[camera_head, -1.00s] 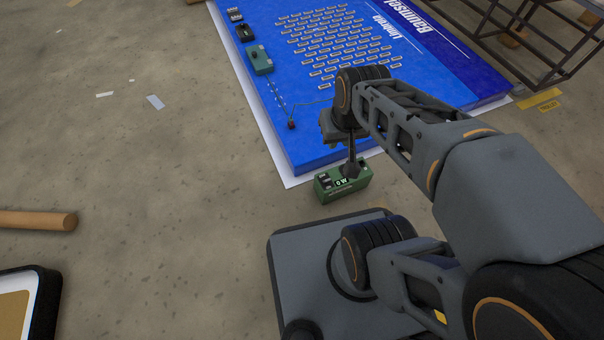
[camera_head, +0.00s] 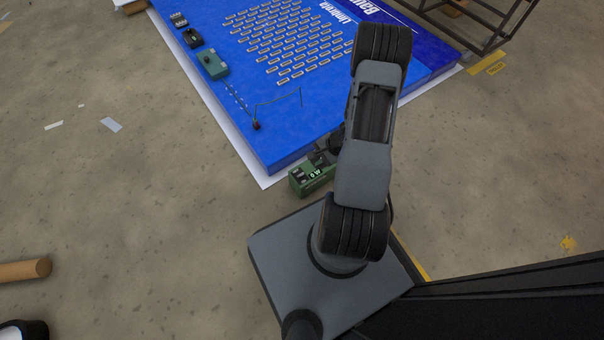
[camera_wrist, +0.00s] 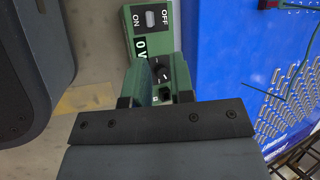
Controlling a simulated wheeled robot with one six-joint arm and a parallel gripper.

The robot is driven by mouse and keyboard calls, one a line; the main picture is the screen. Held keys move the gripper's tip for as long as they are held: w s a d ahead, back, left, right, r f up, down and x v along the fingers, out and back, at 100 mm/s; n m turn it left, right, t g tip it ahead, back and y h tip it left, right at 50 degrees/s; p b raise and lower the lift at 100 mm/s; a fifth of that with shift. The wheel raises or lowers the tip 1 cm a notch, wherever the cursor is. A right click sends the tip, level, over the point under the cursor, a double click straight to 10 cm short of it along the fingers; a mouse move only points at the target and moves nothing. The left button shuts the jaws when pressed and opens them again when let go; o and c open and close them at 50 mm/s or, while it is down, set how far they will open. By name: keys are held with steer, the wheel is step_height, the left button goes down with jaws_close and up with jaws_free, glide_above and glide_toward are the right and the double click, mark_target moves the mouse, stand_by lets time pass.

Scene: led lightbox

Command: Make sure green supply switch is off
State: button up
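The green supply box (camera_head: 312,180) stands on the floor by the near corner of the blue board, partly covered by my arm in the head view. In the wrist view the green box (camera_wrist: 172,40) shows a small light switch (camera_wrist: 152,20) between ON and OFF labels; which way it is set is too small to tell. Its display reads "0 V", with a dark knob beside it. Contact with the box cannot be told. In the head view my arm mostly hides the gripper.
The blue board (camera_head: 285,135) carries rows of small white parts, a teal box (camera_head: 212,64) and a thin wire. A metal frame (camera_head: 470,30) stands at top right. A wooden rod (camera_head: 22,270) lies at left. Floor left of the green box is clear.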

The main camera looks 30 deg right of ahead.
mark_target(302, 174)
steer(key=shift+m, duration=0.5)
steer(key=b+x, duration=0.2)
steer(key=x, duration=0.3)
steer(key=s+d+b+x, duration=0.1)
steer(key=b+x, duration=0.1)
steer(key=x, duration=0.3)
steer(key=f+b+x, duration=0.1)
steer(key=b+x, duration=0.1)
steer(key=x, duration=0.3)
steer(key=shift+s+d+f, duration=0.1)
steer(key=shift+d+f, duration=0.05)
steer(key=shift+c, duration=0.3)
